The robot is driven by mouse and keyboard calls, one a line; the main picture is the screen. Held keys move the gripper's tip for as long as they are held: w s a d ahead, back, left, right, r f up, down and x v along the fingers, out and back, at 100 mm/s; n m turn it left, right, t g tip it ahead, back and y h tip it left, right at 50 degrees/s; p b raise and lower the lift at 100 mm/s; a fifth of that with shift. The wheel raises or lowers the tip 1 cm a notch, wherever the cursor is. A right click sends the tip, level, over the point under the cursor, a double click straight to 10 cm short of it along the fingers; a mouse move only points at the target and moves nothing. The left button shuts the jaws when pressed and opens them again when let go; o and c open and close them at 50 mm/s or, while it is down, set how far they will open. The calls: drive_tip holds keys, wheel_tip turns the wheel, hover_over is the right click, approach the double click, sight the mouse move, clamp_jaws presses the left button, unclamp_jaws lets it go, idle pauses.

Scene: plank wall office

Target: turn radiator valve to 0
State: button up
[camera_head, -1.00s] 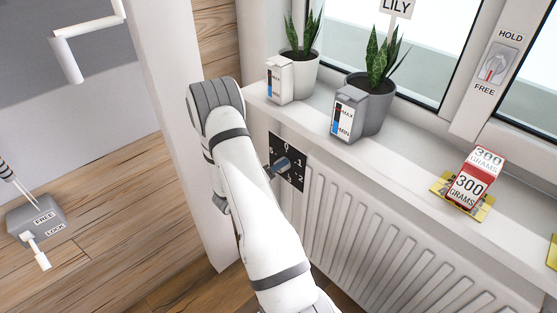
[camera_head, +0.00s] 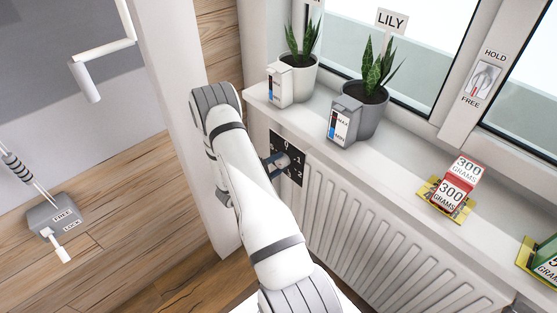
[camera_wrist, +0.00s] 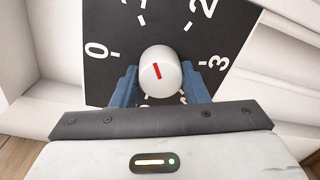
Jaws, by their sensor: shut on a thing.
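The radiator valve is a round white knob (camera_wrist: 160,72) with a red mark, on a black dial plate (camera_wrist: 105,20) with white numbers. In the wrist view, 0 is at the left, 1 at the upper left, 2 at the upper right and 3 at the right. The red mark points up and slightly left, towards the 1. My gripper (camera_wrist: 160,88) has its blue fingers on both sides of the knob and is shut on it.
A HOLD/FREE switch (camera_head: 485,80) is on the window frame.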

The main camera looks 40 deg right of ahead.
drive_tip(key=n+p, duration=0.1)
drive_tip(key=n, duration=0.4)
drive_tip(key=shift+a+p, duration=0.1)
drive_tip(key=shift+p, duration=0.3)
drive_tip(key=n, duration=0.3)
drive_tip(key=n+p, duration=0.1)
drive_tip(key=n, duration=0.2)
drive_tip(key=shift+f+g, duration=0.2)
drive_tip(key=shift+g, duration=0.1)
drive_tip(key=shift+n, duration=0.3)
drive_tip(key=o, duration=1)
drive_tip(key=shift+c, duration=0.2)
drive_tip(key=a, duration=0.7)
drive_tip(key=shift+s+a, duration=0.2)
drive_tip(key=shift+a, duration=0.15)
drive_tip(key=shift+r, duration=0.1)
